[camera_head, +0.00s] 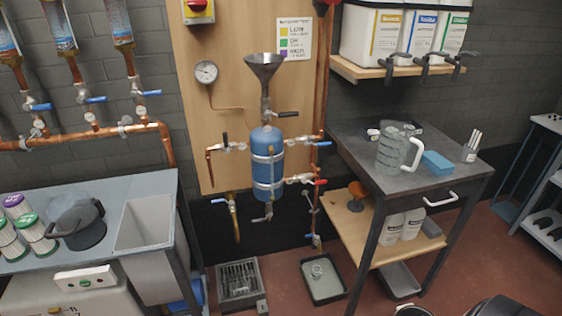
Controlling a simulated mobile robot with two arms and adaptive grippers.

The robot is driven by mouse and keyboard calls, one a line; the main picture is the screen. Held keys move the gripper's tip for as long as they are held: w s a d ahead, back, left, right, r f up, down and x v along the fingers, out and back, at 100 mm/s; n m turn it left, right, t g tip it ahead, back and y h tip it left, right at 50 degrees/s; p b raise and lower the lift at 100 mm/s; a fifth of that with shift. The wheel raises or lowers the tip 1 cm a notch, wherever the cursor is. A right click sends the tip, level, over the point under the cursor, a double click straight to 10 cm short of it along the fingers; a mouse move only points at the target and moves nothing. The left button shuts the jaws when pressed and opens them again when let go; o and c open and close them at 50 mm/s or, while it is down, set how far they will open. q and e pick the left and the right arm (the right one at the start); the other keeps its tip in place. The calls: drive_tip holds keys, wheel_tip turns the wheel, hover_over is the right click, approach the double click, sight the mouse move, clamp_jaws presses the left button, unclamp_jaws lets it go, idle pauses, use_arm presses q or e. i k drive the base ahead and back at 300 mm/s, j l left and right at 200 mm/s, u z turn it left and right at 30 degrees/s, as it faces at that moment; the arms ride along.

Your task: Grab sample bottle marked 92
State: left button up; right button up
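No marking 92 is legible in the head view, so I cannot tell which thing is the sample bottle. A small clear glass item (317,269) is in the grey tray (336,293) on the floor. Two white bottles (391,230) (412,224) stand on the lower wooden shelf of the right table. A small white container (469,154) with upright strips stands on the table top. Small pale items lie beside the clear jug (392,150), partly hidden by it. Neither of my grippers can be made out.
The right table (352,146) also bears a blue block (437,163). A blue tank (267,165) with a funnel (265,66) hangs on the wooden panel. A sink bench (150,190) is at left, with a dark pot (79,224). Reddish floor is partly clear between them.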

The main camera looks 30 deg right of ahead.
sight(316, 272)
drive_tip(key=z, duration=1.4)
